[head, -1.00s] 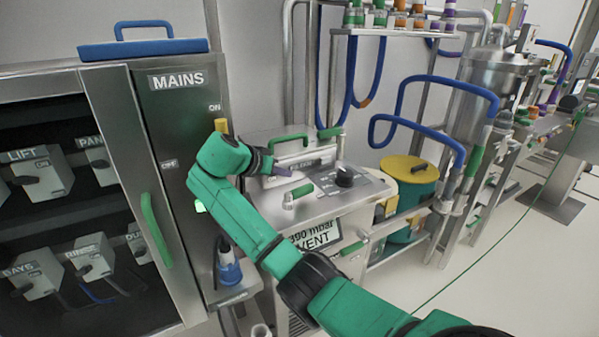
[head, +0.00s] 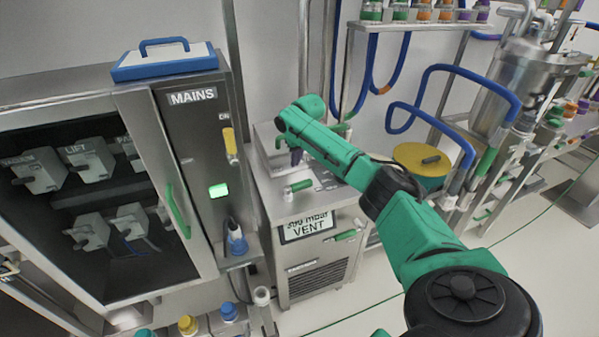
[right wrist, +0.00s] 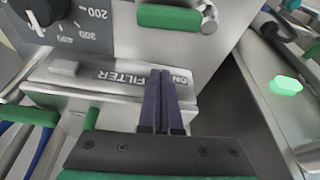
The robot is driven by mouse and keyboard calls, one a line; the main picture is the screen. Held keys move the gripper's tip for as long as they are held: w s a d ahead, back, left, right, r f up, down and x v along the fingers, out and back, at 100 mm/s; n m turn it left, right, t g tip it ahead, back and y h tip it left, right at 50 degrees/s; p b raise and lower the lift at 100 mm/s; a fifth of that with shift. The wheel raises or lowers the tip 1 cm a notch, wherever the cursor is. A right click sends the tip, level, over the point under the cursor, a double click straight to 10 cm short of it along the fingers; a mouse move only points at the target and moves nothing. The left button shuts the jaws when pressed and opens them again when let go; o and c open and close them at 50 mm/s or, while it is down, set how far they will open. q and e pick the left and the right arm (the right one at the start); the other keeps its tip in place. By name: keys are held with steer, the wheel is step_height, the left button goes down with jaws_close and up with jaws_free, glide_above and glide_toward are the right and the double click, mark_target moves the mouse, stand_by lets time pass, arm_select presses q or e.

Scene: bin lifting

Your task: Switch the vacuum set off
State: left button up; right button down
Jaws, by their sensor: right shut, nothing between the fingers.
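The vacuum set (head: 318,255) is a steel cabinet right of the mains panel, with a "VENT" display (head: 308,227) on its front. In the right wrist view, its top shows a black dial (right wrist: 42,12) with printed numbers and a strip lettered "FILTER" (right wrist: 125,78), upside down, with smaller lettering, probably "ON", at its right end. A small grey block (right wrist: 63,67) sits at the strip's left end. My right gripper (head: 295,157) is over the top, its dark purple fingers (right wrist: 162,74) shut and empty at the strip's right part. Contact is unclear. My right arm hides part of the top.
The mains panel (head: 190,125) has a yellow handle (head: 229,142) near "ON" and a lit green lamp (head: 218,191). A glass-front cabinet (head: 120,85) stands left. Blue hoses (head: 432,72) and a yellow-lidded drum (head: 420,158) are right. Open floor lies front right.

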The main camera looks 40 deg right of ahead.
mark_target(298, 189)
steer(key=x, duration=0.4)
steer(key=shift+s+d, duration=0.15)
steer(key=shift+s+p, duration=0.1)
steer(key=shift+p, duration=0.25)
steer(key=shift+s+p, duration=0.25)
steer(key=shift+p, duration=0.05)
steer(key=s+p, duration=0.1)
steer(key=s, duration=0.1)
steer(key=shift+s+a+p, duration=0.3)
steer(key=shift+p, duration=0.1)
steer(key=shift+s+a, duration=0.15)
steer(key=shift+s, duration=0.15)
arm_select(q)
steer(key=r, duration=0.1)
steer(key=s+r, duration=0.1)
steer(key=r, duration=0.1)
steer(key=shift+s+d+r, duration=0.1)
steer(key=shift+d+r, duration=0.05)
steer(key=shift+d, duration=0.05)
arm_select(e)
steer(key=shift+f, duration=0.1)
steer(key=shift+w, duration=0.1)
arm_select(q)
steer(key=shift+r, duration=0.1)
arm_select(e)
steer(key=shift+a, duration=0.1)
